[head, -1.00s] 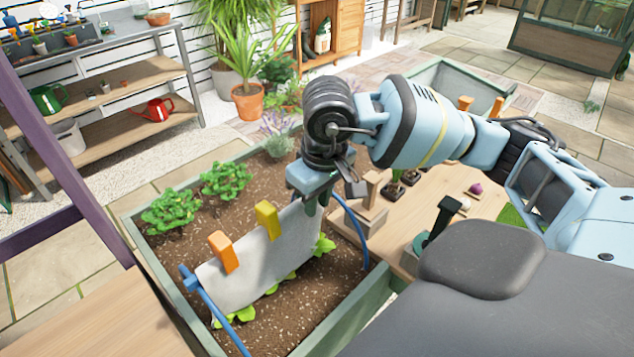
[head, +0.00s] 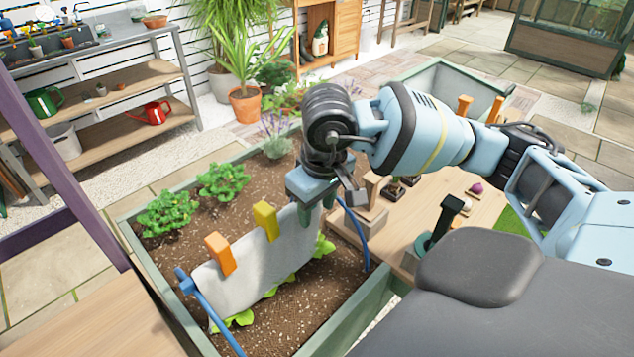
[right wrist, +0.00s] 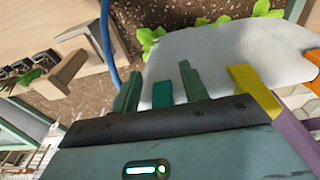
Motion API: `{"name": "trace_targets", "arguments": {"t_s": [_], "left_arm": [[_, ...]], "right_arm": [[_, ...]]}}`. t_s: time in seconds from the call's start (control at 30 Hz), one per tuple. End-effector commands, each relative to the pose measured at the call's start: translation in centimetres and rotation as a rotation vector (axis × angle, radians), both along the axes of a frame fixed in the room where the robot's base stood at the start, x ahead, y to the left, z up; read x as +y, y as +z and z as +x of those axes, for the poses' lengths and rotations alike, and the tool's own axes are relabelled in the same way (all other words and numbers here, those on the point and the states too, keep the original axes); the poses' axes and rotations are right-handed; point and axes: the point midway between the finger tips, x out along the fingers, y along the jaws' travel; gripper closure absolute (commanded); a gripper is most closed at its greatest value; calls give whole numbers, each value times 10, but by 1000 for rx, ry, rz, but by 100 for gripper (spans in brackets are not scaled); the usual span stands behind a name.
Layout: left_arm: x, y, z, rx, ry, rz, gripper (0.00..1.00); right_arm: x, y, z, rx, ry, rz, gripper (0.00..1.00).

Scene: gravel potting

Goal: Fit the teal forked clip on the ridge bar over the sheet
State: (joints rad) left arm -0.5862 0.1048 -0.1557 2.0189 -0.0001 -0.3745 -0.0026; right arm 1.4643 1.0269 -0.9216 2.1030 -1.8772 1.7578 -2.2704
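The teal clip (right wrist: 163,95) stands at the edge of the white sheet in the right wrist view, between the two green fingers of my right gripper (right wrist: 160,88). A gap shows on each side of it, so the fingers are open around it. In the head view, my right gripper (head: 318,205) is over the sheet's right end, and I cannot make out the clip there. The white sheet (head: 238,275) drapes over the ridge bar, which it mostly hides. An orange clip (head: 219,254) and a yellow clip (head: 265,220) sit along its top edge. My left gripper is out of view.
Blue hoops (head: 208,310) stand in the soil of the green planter (head: 165,295). Leafy plants (head: 222,181) grow behind the sheet. A wooden table (head: 450,240) with a wooden holder (head: 365,215) and small pots is to the right.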

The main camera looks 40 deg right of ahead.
Motion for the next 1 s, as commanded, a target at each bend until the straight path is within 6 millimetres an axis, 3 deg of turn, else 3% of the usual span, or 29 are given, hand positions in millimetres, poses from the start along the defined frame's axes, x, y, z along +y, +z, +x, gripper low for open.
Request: {"name": "trace_targets", "arguments": {"t_s": [0.43, 0.6, 0.8, 1.0], "left_arm": [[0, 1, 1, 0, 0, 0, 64], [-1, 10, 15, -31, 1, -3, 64], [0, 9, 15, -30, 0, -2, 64], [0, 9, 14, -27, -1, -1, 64]], "right_arm": [[0, 0, 0, 1, 0, 0, 54], [1, 29, -3, -5, 0, 0, 54], [1, 61, -7, -4, 1, 1, 54], [1, 76, -9, -1, 0, 0, 54]]}}
